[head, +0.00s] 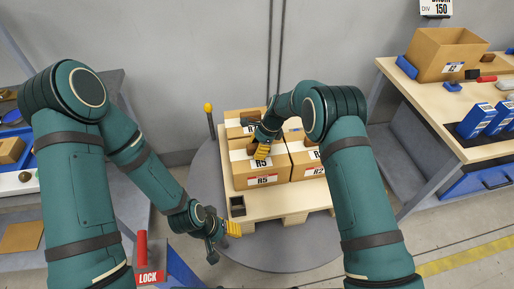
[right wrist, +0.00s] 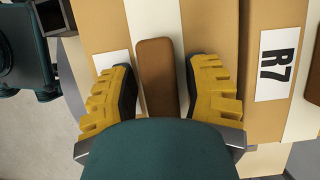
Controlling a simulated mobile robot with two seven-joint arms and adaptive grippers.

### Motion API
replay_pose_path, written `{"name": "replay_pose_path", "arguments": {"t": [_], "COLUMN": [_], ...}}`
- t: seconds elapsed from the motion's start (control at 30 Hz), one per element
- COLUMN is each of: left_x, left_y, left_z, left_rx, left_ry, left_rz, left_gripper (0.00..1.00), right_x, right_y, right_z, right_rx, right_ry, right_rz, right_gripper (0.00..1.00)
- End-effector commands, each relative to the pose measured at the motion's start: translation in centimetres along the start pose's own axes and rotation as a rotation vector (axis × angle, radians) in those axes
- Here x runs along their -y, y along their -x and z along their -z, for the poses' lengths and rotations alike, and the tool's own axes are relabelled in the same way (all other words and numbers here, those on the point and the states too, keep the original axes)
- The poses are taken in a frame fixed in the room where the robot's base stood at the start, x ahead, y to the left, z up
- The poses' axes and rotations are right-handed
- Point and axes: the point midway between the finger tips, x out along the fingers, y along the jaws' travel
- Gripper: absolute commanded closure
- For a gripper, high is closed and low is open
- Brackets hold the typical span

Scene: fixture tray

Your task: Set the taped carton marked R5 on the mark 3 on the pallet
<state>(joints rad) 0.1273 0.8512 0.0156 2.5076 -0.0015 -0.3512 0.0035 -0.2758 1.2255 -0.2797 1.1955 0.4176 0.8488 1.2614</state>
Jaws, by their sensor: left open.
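The taped carton marked R5 (head: 262,182) stands at the front left of the carton group on the pallet (head: 275,207). A brown block (right wrist: 154,75) lies along the pale tape on its top. My right gripper (head: 262,150) is over this carton, and its yellow fingers (right wrist: 162,95) are apart, one on each side of the block. A gap shows between the block and the right-hand finger. A white label is partly hidden behind the other finger. My left gripper (head: 230,232) is open and empty, low beside the pallet's front left corner. I cannot see mark 3.
A small dark box (head: 237,206) is at the pallet's front left. A post with a yellow knob (head: 208,107) rises at the left. A workbench (head: 420,105) is at right.

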Motion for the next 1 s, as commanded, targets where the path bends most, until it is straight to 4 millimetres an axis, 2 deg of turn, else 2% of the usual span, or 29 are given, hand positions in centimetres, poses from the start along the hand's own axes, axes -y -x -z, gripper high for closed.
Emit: {"name": "replay_pose_path", "arguments": {"t": [0.2, 0.33, 0.8, 1.0], "left_x": [0.0, -0.1, -0.6, -0.7], "left_y": [0.1, 0.3, 1.7, 1.9], "left_z": [0.0, 0.0, -0.2, -0.2], "left_rx": [0.000, 0.001, 0.008, 0.009], "left_ry": [0.000, 0.000, 0.001, 0.002], "left_rz": [0.000, 0.000, 0.000, 0.000], "left_gripper": [0.43, 0.43, 0.43, 0.43], "right_x": [0.0, 0.1, 0.1, 0.0], "right_y": [0.1, 1.2, 10.1, 12.0], "right_z": [-0.1, -0.1, -0.1, -0.1], "right_rx": [0.000, 0.000, -0.001, 0.000], "right_ry": [0.000, 0.000, 0.000, 0.000], "right_rz": [0.000, 0.002, 0.002, 0.001], "right_gripper": [0.52, 0.52, 0.52, 0.52]}}
